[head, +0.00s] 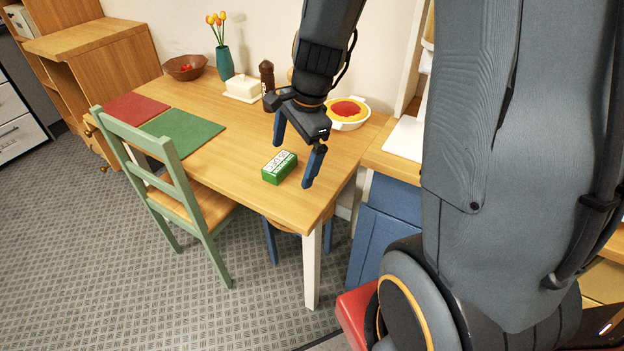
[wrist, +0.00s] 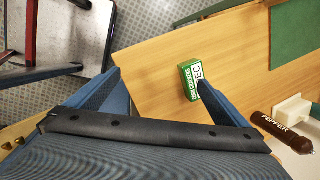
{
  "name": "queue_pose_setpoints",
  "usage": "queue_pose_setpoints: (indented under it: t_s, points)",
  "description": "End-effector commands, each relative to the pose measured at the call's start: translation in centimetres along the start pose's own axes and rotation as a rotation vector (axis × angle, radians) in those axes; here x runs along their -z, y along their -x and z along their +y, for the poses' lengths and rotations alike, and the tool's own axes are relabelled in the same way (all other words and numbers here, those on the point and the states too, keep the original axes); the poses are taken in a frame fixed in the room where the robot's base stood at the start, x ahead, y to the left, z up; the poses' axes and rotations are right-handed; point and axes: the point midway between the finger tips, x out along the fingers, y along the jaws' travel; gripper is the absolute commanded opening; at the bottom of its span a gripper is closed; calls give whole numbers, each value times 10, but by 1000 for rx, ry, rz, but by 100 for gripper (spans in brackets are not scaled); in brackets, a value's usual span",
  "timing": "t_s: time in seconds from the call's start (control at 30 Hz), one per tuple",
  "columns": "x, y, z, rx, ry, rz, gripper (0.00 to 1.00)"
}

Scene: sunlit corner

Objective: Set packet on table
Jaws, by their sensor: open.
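The green and white packet (head: 279,167) lies on the wooden table (head: 225,150) near its right front part. In the wrist view the packet (wrist: 189,80) shows beside the tip of one finger, which overlaps its edge. My gripper (head: 295,162) is open, with its two blue fingers spread above the table near the packet. In the head view one finger is just right of the packet and the other is behind it. Nothing shows between the fingers as held. I cannot tell whether a finger touches the packet.
A green chair (head: 180,185) stands at the table's front left. Red (head: 130,107) and green (head: 183,132) mats lie at the left.

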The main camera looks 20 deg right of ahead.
Motion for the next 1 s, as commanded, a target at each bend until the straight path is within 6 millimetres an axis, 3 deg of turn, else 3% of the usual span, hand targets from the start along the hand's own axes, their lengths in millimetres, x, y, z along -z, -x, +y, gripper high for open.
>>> queue_pose_setpoints:
  t_s: [0.1,0.2,0.4,0.57,1.0]
  points:
    - [-13,11,39,-63,463,24,100]
    - [-18,18,68,-119,818,31,100]
    - [-21,27,104,-201,1289,24,100]
    - [-20,29,114,-225,1413,17,100]
    - [-20,29,113,-225,1415,17,100]
